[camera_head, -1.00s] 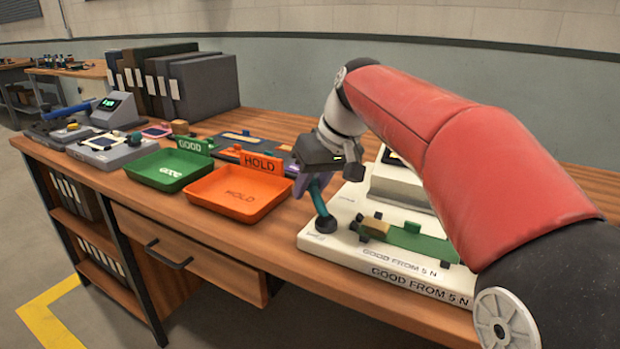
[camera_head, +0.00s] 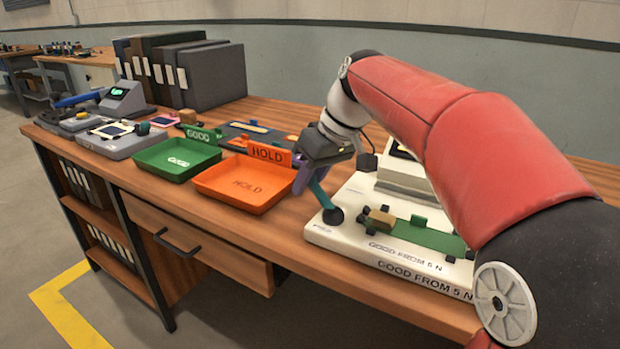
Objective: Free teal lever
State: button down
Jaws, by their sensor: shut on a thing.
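The teal lever (camera_head: 320,193) stands tilted at the left end of the cream test stand (camera_head: 318,233). Its lower end meets a dark round knob (camera_head: 333,216) near the stand's corner. My gripper (camera_head: 312,176) comes down from above and is shut on the lever's upper part; the housing hides the top of the grip. A purple piece shows beside the lever at the jaws. A green strip (camera_head: 428,234) with a tan block (camera_head: 380,219) lies on the stand, right of the lever. The stand's front reads "GOOD FROM 5 N".
An orange HOLD tray (camera_head: 245,205) lies just left of the gripper, with a green GOOD tray (camera_head: 172,170) beyond it. Grey devices (camera_head: 122,145) and upright binders (camera_head: 205,75) stand further left. My red arm hides the stand's right part. Bare wood lies along the bench's front.

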jog(key=c, duration=1.2)
grip_release()
jog(key=shift+o, duration=0.2)
jog(key=p+v, duration=0.1)
jog(key=v, duration=0.6)
jog(key=shift+d+r, duration=0.2)
jog(key=shift+r, duration=0.1)
